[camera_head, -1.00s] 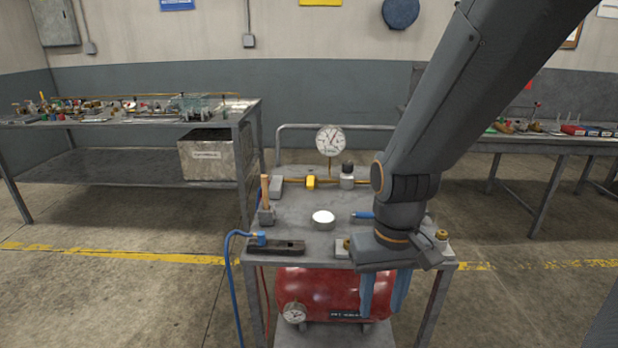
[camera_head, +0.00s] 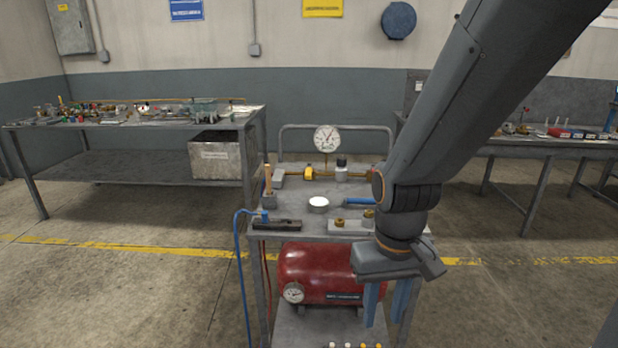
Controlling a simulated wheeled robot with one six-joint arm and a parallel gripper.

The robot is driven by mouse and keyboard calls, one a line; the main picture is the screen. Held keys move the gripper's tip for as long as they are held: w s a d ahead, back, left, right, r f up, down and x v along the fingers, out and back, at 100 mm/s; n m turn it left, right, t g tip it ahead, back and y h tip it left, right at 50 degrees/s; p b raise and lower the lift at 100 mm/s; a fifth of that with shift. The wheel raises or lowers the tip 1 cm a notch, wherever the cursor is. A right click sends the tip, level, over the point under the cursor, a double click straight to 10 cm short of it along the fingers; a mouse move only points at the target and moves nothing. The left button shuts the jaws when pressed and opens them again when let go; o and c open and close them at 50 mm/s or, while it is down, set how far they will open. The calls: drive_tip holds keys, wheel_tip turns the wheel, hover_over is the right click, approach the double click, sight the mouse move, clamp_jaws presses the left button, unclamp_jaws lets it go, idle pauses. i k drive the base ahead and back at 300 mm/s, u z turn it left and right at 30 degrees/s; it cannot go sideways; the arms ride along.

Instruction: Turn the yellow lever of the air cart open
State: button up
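The air cart (camera_head: 300,187) is a grey metal cart with a red tank (camera_head: 320,270) on its lower shelf. The small yellow lever (camera_head: 309,173) sits on the brass pipe at the back of the cart top, left of the round dial gauge (camera_head: 327,139). Its exact angle is too small to tell. My gripper (camera_head: 385,315) hangs pointing down in front of the cart's right side, well away from the lever. Its two blue fingers are apart with nothing seen between them. My arm hides the right end of the cart top.
On the cart top are a white round cup (camera_head: 318,204), a wooden-handled tool (camera_head: 267,185), a dark block (camera_head: 277,225) and a fitting plate (camera_head: 343,227). A blue hose (camera_head: 239,265) hangs at the left. Benches stand at left and right. Floor is clear at front left.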

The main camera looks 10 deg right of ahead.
sight(308, 171)
drive_tip(key=u, duration=0.3)
drive_tip(key=i, duration=1)
drive_tip(key=z, duration=0.7)
